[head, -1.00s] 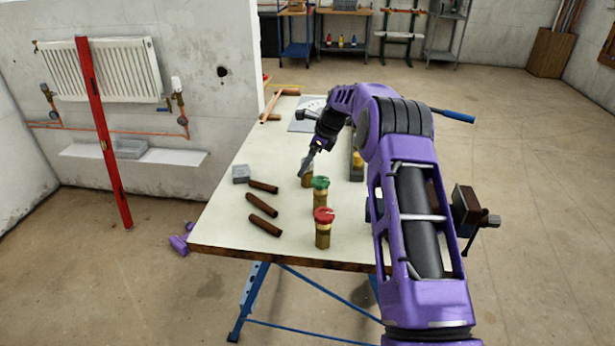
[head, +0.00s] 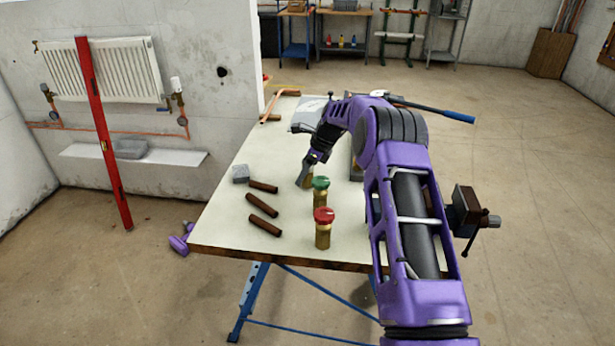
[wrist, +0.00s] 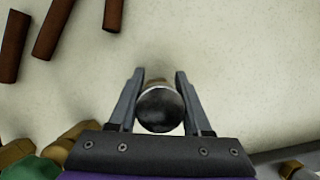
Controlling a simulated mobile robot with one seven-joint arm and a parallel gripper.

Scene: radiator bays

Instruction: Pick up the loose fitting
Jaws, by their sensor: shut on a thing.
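The loose fitting (wrist: 160,108) shows in the wrist view as a round dark top with a pale rim, between the two fingers. My gripper (wrist: 160,92) is shut on it from above, with a finger on each side. In the head view my gripper (head: 303,184) is low over the workbench, behind the green-capped brass fitting (head: 320,192). Only a bit of brass of the held fitting (head: 309,181) shows there, the rest hidden by the fingers. I cannot tell whether it still touches the bench.
A red-capped brass fitting (head: 323,230) stands nearer the front of the workbench (head: 225,220). Several brown pipe pieces (head: 262,204) and a grey block (head: 240,174) lie to the left. A vise (head: 467,212) sticks out at the right edge.

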